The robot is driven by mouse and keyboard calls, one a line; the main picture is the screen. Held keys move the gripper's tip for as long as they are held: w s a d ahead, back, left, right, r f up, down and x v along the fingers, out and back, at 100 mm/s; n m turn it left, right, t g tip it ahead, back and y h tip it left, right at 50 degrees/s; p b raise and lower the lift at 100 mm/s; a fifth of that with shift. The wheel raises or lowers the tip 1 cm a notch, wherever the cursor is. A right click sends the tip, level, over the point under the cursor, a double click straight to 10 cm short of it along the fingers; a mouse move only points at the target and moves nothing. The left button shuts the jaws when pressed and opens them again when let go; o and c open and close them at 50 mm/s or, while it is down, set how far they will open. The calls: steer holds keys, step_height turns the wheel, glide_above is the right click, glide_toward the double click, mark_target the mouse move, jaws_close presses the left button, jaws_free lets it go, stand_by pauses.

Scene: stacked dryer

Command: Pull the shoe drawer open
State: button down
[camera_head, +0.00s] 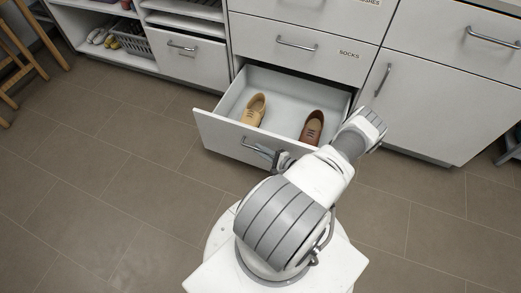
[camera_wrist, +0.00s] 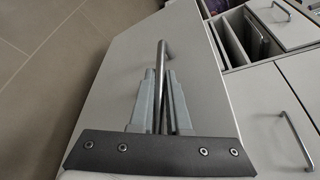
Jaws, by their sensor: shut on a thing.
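The shoe drawer (camera_head: 222,137) is the bottom drawer in the head view, and it stands pulled out from the cabinet. A tan shoe (camera_head: 254,109) and a brown shoe (camera_head: 312,128) lie inside it. Its metal handle (camera_head: 250,144) is on the front panel. My gripper (camera_head: 272,154) is at this handle, partly hidden by my arm. In the wrist view, the fingers of my gripper (camera_wrist: 160,88) are closed around the handle bar (camera_wrist: 162,52). The drawer front (camera_wrist: 115,75) fills the middle of that view.
Above is a closed drawer labelled SOCKS (camera_head: 300,45). A closed cabinet door (camera_head: 415,105) is at the right, and a small closed drawer (camera_head: 187,62) is at the left. A wooden stool (camera_head: 22,55) stands at the far left. The tiled floor (camera_head: 100,190) before the drawer's left side is clear.

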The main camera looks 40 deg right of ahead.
steer(key=shift+s, duration=0.1)
stand_by(0.3)
steer(key=c, duration=0.9)
jaws_free()
steer(key=p+v, duration=0.3)
steer(key=v, duration=1.4)
steer(key=shift+s+r, duration=0.15)
